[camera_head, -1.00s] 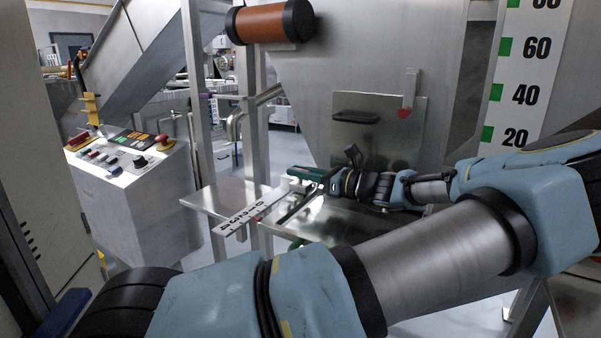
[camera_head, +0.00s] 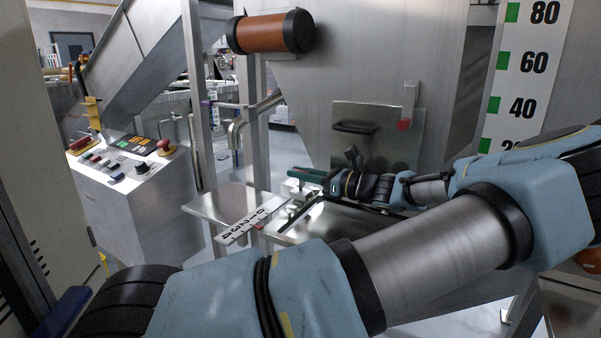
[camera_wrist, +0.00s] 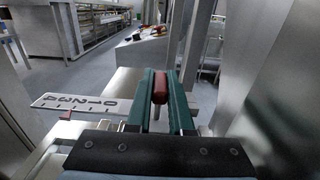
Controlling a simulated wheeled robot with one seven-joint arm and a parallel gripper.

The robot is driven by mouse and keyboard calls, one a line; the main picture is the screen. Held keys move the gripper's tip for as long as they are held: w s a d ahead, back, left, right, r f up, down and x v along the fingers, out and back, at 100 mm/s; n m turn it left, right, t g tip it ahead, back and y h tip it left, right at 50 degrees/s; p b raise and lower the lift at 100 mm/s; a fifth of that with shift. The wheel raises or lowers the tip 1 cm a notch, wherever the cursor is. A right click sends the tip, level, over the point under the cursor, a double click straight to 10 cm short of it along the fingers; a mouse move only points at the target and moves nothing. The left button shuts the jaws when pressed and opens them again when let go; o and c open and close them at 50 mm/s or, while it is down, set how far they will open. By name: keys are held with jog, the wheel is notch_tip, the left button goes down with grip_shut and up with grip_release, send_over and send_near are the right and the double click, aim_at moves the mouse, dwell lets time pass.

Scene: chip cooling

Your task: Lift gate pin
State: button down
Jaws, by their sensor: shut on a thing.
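My gripper (camera_wrist: 160,98) has green jaws shut on a dark red grip, which I take to be the gate pin (camera_wrist: 160,84). The red top stands upright between the jaws in the wrist view; its lower end is hidden by the gripper body. In the head view my gripper (camera_head: 308,176) points left, in front of the steel gate plate (camera_head: 375,150) with its dark handle slot. The pin cannot be made out there.
A scale strip (camera_head: 245,226) lies on the steel shelf (camera_head: 214,203) left of my gripper. A red knob (camera_head: 404,125) hangs on the hopper front. A control panel (camera_head: 134,168) stands at left. A numbered height scale (camera_head: 525,75) stands at right.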

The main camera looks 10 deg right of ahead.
jog(key=c, duration=0.8)
grip_release()
jog(key=shift+d, duration=0.1)
jog(key=b+v, duration=0.1)
jog(key=v, duration=0.9)
jog(key=shift+s+d+b, duration=0.3)
jog(key=shift+b, duration=0.05)
